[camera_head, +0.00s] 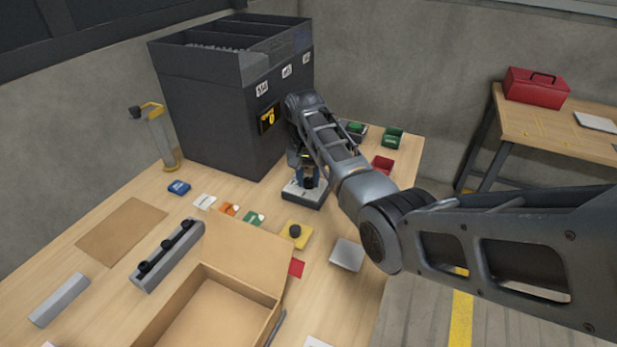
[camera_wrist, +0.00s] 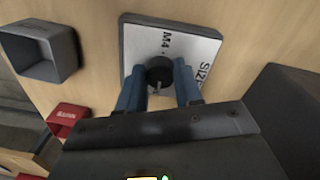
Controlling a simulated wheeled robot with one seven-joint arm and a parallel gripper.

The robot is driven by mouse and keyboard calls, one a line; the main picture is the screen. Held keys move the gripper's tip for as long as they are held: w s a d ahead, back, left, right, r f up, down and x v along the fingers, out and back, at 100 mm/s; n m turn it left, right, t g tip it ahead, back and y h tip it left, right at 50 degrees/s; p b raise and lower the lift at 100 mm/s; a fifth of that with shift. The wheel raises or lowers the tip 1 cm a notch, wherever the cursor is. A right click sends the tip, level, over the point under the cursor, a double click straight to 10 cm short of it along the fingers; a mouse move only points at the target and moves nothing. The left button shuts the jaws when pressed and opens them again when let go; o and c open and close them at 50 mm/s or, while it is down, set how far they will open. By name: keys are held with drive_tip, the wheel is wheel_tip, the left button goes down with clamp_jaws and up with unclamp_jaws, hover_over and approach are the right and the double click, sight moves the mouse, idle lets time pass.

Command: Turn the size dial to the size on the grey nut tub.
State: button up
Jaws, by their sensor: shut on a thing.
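The size dial is a black knob (camera_wrist: 159,72) on a pale plate (camera_wrist: 196,48) with a dark edge. The plate reads "M4" and "SIZE" in the wrist view; other marks are hidden. It also shows in the head view (camera_head: 306,194), beside the feeder. My gripper (camera_wrist: 159,84) points down over it, its two blue fingers closed on either side of the knob. A grey box-like tub (camera_wrist: 40,50) stands to the left in the wrist view. A grey square thing (camera_head: 347,255) in the head view seems to be the same one. No size is readable on it.
The tall dark feeder (camera_head: 215,110) stands behind the dial. A red tub (camera_head: 382,165) and a green tub (camera_head: 393,138) are to the right. An open cardboard box (camera_head: 235,285) and a yellow block with a black knob (camera_head: 295,235) lie in front.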

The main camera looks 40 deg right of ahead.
sight(307, 180)
drive_tip(key=shift+m, duration=0.6)
drive_tip(key=o, duration=1)
drive_tip(key=shift+o, duration=0.2)
drive_tip(key=r+b, duration=0.1)
drive_tip(key=r, duration=0.5)
drive_tip(key=shift+w+r, duration=0.2)
drive_tip(key=shift+a+r, duration=0.1)
drive_tip(key=shift+r, duration=0.6)
